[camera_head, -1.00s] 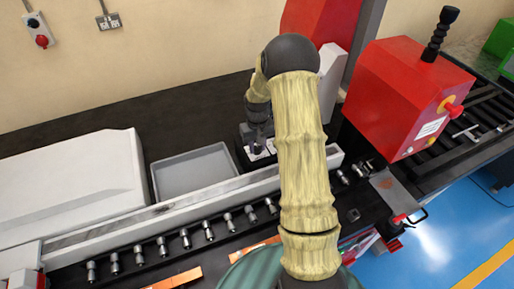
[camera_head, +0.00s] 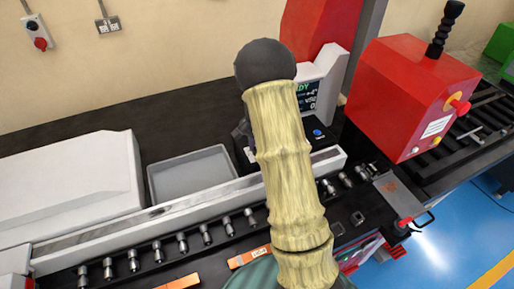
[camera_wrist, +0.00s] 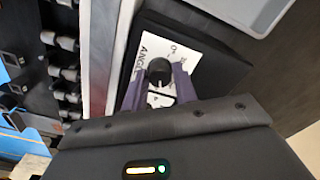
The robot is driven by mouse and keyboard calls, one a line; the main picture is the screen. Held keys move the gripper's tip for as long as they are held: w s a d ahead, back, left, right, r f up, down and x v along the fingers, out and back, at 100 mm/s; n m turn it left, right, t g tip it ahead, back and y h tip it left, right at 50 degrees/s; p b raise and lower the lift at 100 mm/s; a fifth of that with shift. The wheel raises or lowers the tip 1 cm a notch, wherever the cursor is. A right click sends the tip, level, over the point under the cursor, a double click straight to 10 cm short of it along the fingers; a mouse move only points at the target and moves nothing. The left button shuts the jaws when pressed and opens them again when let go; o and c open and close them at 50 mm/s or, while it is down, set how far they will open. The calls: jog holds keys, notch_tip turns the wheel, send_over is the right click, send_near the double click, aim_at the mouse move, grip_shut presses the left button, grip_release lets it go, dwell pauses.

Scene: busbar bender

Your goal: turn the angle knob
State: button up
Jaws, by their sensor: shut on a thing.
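The angle knob (camera_wrist: 158,68) is a black round knob on a white label plate (camera_wrist: 183,52) with lettering that starts "ANGL", in the wrist view. My gripper (camera_wrist: 160,82) has purple fingers, one on either side of the knob, and is shut on it. The far side of the knob shows beyond the fingers. In the head view my forearm hides the knob and most of my gripper. Only a purple edge of the gripper shows left of the forearm, above the dark control box.
A grey tray (camera_head: 190,178) lies left of the control box. A display screen (camera_head: 308,95) and a blue button (camera_head: 317,133) are to the right. A long pale rail (camera_head: 130,222) and a row of metal tools run in front. A red machine box (camera_head: 405,95) stands at right.

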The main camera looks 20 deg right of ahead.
jog(key=shift+r+m, duration=0.1)
jog(key=shift+m, duration=1.2)
jog(key=o, duration=1)
jog(key=shift+c, duration=0.2)
notch_tip(320, 180, up, 17)
jog(key=b, duration=0.3)
jog(key=shift+r+b, duration=0.15)
jog(key=shift+b, duration=0.25)
